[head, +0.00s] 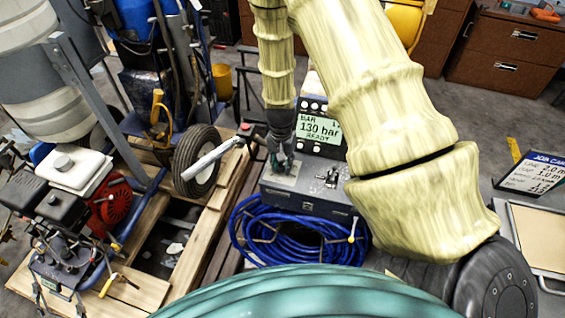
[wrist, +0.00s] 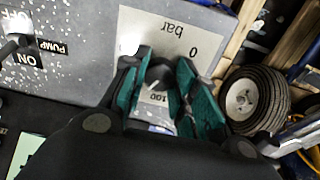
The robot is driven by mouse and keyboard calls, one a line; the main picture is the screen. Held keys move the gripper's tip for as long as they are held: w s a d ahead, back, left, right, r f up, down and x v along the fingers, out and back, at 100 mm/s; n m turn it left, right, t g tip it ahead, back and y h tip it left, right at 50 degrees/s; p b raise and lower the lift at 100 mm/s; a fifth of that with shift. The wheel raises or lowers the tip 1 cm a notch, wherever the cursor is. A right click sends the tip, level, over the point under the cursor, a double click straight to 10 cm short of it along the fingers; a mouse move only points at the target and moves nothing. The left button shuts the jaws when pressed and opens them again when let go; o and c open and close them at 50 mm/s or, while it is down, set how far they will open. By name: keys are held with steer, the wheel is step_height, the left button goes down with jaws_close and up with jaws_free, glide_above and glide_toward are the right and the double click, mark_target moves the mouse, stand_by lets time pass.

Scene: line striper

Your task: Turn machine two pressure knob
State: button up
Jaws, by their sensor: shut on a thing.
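The grey machine box (head: 310,202) stands in the middle of the head view, with a lit display (head: 320,129) that reads "130 bar READY". In the wrist view, a round black knob (wrist: 158,74) with a light pointer mark sits on a white dial plate (wrist: 172,36) marked "bar", "0" and "100". My gripper (head: 281,163) points down at the box's top face. In the wrist view, its teal fingers (wrist: 160,68) are shut on the knob from both sides. The fingers hide parts of the dial. No machine number is readable.
A pump toggle switch (wrist: 14,46) with ON and OFF labels is beside the dial plate. A coiled blue hose (head: 300,235) hangs on the box's front. A wheel (head: 197,160) and a white handle (head: 212,157) are close on the left. A job card sign (head: 537,174) stands at right.

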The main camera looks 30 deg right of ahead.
mark_target(282, 164)
steer(key=shift+w+d+r+m+p, duration=0.1)
steer(key=shift+m+p, duration=0.05)
steer(key=shift+m, duration=0.8)
steer(key=shift+w+d+m+p, duration=0.1)
steer(key=shift+m+p, duration=0.05)
steer(key=shift+m, duration=0.8)
steer(key=o, duration=1)
steer(key=shift+o, duration=0.3)
steer(key=shift+s, duration=0.1)
steer(key=shift+a, duration=0.1)
steer(key=shift+r, duration=0.1)
step_height(282, 164, up, 12)
steer(key=shift+f, duration=0.2)
